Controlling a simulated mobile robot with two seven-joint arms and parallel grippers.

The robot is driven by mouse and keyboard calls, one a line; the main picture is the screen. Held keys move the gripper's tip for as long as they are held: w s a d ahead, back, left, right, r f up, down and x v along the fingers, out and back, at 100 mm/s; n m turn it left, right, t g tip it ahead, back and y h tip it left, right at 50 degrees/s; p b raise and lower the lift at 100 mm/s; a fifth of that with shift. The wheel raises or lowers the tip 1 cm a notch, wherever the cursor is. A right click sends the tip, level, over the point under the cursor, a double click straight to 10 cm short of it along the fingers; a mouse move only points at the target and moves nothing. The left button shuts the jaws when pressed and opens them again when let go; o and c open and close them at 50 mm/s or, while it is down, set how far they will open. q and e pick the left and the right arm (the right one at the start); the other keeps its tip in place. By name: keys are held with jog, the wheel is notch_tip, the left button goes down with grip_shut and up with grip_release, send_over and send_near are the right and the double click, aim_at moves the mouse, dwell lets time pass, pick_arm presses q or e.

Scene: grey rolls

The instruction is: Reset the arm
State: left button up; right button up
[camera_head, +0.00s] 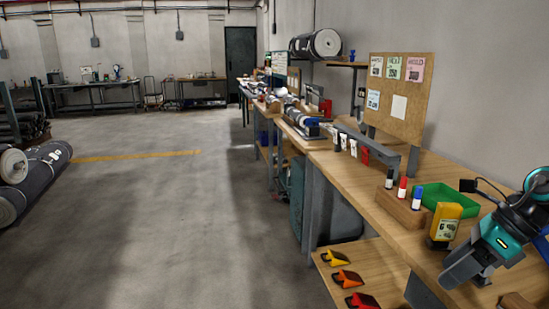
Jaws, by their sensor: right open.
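My right arm, teal, black and grey, comes in at the lower right edge over the workbench (385,195). My right gripper (465,270) is at the arm's grey end, above the bench's front edge. It is open and I see nothing held in it. A yellow device or box (445,226) stands on the bench just behind the gripper, apart from it as far as I can tell. My left arm and left gripper are not in view.
A wooden block with markers (403,208) and a green tray (445,199) stand behind the yellow box. A pinboard (402,95) rises at the back. A lower shelf (340,262) holds several coloured tools. Large grey rolls (42,178) lie at left. The middle floor is clear.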

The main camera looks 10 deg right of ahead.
jog(key=s+a+f+m+t+p, duration=0.1)
jog(key=s+a+f+m+t, duration=0.15)
jog(key=f+m+t, duration=0.75)
jog(key=s+a+f+m+t+p, duration=0.1)
jog(key=s+a+f+m, duration=0.15)
jog(key=f+m, duration=0.9)
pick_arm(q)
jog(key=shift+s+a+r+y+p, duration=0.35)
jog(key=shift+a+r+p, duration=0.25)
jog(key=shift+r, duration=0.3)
pick_arm(e)
jog(key=s+a+f+m+g+h, duration=0.1)
jog(key=s+a+m+h, duration=0.1)
jog(key=a+m, duration=0.5)
jog(key=s+a+f+m+g+h, duration=0.1)
jog(key=s+a+m, duration=0.3)
jog(key=m, duration=0.9)
jog(key=a+h, duration=0.1)
jog(key=a, duration=0.2)
jog(key=shift+s+a+f+g, duration=0.2)
jog(key=shift+s+f+g, duration=0.15)
jog(key=shift+s+g, duration=0.05)
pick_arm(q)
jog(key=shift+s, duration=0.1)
